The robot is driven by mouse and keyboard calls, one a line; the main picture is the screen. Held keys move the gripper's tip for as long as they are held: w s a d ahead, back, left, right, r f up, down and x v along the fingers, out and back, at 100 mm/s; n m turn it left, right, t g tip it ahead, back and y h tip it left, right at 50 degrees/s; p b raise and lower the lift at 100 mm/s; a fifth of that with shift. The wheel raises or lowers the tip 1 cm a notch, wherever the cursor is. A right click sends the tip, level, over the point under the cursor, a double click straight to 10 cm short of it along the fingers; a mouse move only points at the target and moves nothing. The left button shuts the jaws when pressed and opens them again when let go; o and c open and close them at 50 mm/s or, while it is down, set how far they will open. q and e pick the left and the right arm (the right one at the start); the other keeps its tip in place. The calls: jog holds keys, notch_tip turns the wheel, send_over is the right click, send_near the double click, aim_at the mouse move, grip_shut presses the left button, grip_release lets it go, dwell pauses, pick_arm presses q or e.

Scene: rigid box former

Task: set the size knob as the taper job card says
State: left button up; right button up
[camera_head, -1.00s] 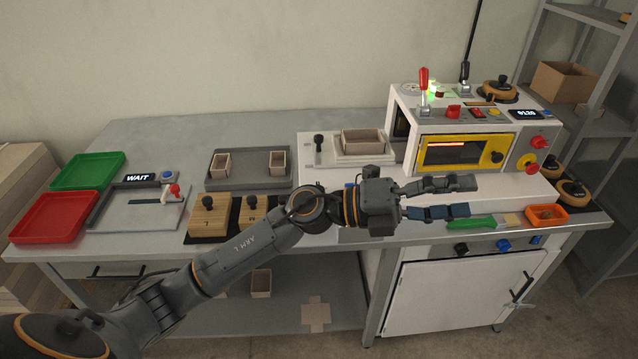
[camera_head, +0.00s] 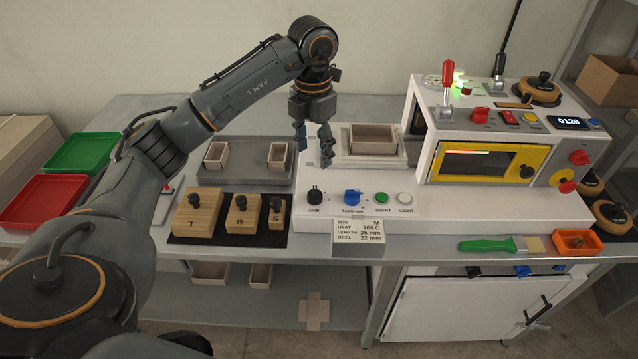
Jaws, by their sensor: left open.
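The job card (camera_head: 358,238) hangs at the front edge of the white machine base. Its small print seems to read size M, heat 160 C, length 25 mm, heel 22 mm. The black size knob (camera_head: 315,197) sits on the base's front panel, left of a blue tape knob (camera_head: 351,197). Its pointer setting is too small to tell. My left gripper (camera_head: 313,150) points down, open and empty, above and behind the size knob, apart from it. My right gripper is not in view.
Wooden blocks marked L, M and S (camera_head: 240,217) stand on a black mat left of the knob. Green start (camera_head: 382,198) and white light (camera_head: 405,199) buttons are to its right. A cardboard tray (camera_head: 373,139) sits behind. The yellow-framed heater (camera_head: 480,163) stands at right.

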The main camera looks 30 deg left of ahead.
pick_arm(q)
send_over(315, 190)
notch_tip(315, 190, down, 6)
jog(key=shift+s+r+p, duration=0.1)
jog(key=shift+s+p, duration=0.05)
jog(key=shift+p, duration=0.25)
notch_tip(315, 190, down, 5)
jog(key=shift+f+p, duration=0.2)
jog(key=shift+p, duration=0.15)
jog(key=shift+f, duration=0.5)
jog(key=shift+c, duration=1.2)
jog(key=c, duration=0.9)
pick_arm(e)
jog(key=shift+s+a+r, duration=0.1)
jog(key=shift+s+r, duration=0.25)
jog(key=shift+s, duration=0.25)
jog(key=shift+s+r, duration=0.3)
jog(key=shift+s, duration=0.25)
